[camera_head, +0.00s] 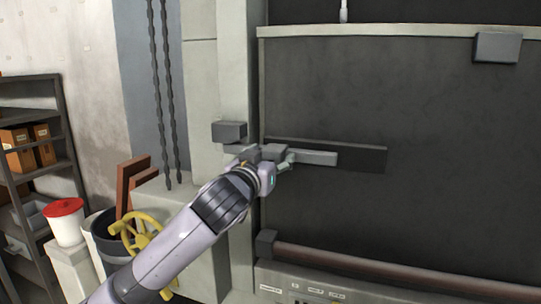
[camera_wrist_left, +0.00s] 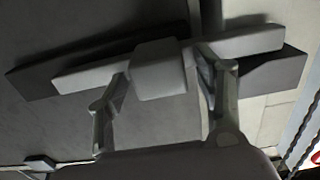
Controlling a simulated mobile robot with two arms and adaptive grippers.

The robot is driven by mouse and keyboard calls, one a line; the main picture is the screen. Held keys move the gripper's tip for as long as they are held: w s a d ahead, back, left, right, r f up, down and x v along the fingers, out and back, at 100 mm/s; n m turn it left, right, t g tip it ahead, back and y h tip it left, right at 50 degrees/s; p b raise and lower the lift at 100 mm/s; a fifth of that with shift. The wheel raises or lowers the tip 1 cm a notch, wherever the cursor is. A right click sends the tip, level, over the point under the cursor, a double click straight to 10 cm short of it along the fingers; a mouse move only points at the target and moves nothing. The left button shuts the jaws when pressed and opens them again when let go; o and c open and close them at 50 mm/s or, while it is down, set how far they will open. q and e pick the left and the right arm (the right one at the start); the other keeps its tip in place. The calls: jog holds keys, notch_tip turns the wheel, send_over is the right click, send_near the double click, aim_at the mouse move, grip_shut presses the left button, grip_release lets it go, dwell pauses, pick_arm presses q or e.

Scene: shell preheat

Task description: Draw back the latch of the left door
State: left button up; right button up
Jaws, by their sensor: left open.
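The left door (camera_head: 440,120) is a large dark grey panel. Its latch is a light grey bar (camera_head: 318,158) on a dark backing plate (camera_head: 364,158) at the door's left edge. In the left wrist view the bar (camera_wrist_left: 85,79) runs across the door-edge gap, and a square block (camera_wrist_left: 160,80) stands out from it. My left gripper (camera_head: 279,157) is at the latch and hides part of it. In the left wrist view its open fingers (camera_wrist_left: 166,68) stand either side of the block; contact cannot be told. My right gripper is out of view.
A grey block (camera_head: 229,131) projects from the post left of the door. A reddish-brown bar (camera_head: 370,270) crosses low in front of the door. Chains (camera_head: 164,100), a yellow handwheel (camera_head: 143,235), a red-lidded bucket (camera_head: 65,222) and shelves (camera_head: 40,150) are to the left.

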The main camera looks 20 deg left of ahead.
pick_arm(q)
jog(key=shift+c, duration=0.4)
grip_shut()
dwell(0.4)
